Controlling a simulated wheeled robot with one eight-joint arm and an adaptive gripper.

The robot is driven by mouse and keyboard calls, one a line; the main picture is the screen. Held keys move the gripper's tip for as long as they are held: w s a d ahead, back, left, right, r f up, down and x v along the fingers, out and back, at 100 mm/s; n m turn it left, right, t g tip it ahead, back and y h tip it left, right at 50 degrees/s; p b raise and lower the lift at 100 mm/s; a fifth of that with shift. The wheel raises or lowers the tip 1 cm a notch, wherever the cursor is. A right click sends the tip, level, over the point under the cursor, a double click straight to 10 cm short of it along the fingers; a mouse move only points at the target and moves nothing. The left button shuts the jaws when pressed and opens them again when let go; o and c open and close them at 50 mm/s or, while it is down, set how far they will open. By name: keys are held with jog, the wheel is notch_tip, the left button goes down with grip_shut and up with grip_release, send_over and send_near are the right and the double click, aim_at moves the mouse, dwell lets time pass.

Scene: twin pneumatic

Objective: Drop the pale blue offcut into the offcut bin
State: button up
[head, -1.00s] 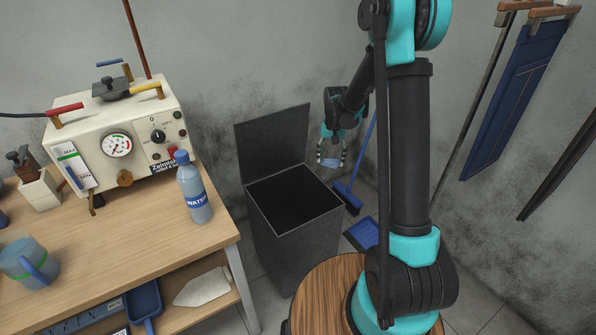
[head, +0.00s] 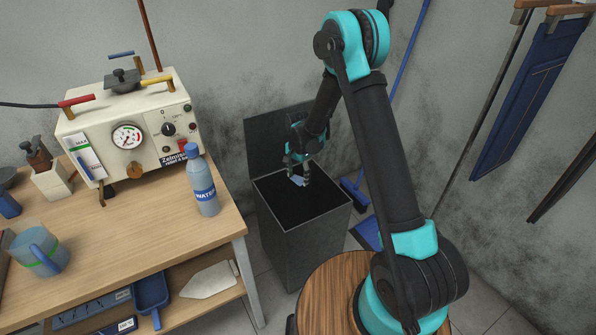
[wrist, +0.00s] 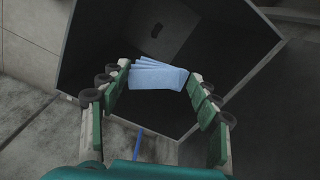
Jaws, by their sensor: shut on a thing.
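The pale blue offcut (head: 298,180) is held between the fingertips of my gripper (head: 298,170). In the wrist view the offcut (wrist: 158,75) looks like a few flat layered strips spanning the two fingers of my gripper (wrist: 157,82). The offcut bin (head: 287,245) is a tall dark grey box with its lid (head: 270,135) raised at the back. My gripper is above the bin's open mouth, and the offcut shows against the dark inside. In the wrist view the bin (wrist: 75,62) opens below the offcut. The bin's bottom is partly hidden by the gripper.
The workbench (head: 130,235) stands left of the bin, with a water bottle (head: 203,185) near its right edge and a cream machine (head: 130,135) behind. A blue broom (head: 357,192) and dustpan (head: 367,233) are right of the bin. A round wooden top (head: 330,295) is in front.

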aim_at(298, 178)
jog(key=shift+f, duration=0.8)
jog(key=o, duration=0.9)
jog(key=shift+r, duration=0.1)
notch_tip(298, 178, up, 12)
jog(key=shift+d, duration=0.1)
